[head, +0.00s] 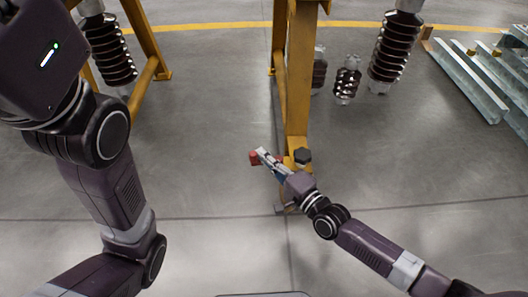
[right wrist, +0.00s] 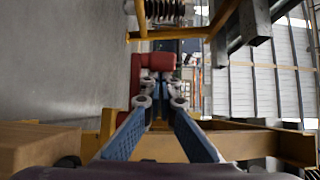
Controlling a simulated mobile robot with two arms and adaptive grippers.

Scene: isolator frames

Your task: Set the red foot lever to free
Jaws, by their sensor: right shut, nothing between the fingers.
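The red foot lever (head: 254,158) is low at the foot of the yellow frame post, left of it in the head view. In the right wrist view the lever (right wrist: 152,61) is a red bent piece just beyond the fingertips. My right gripper (head: 262,154) is shut and empty, its tips right at the lever and hiding part of it. I cannot tell whether they touch. The gripper also shows in the right wrist view (right wrist: 161,100). The lever's pivot is hidden. My left arm is raised at the left, its gripper out of the picture.
The yellow post (head: 299,75) rises just behind my right gripper. The grey floor left of the lever is clear.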

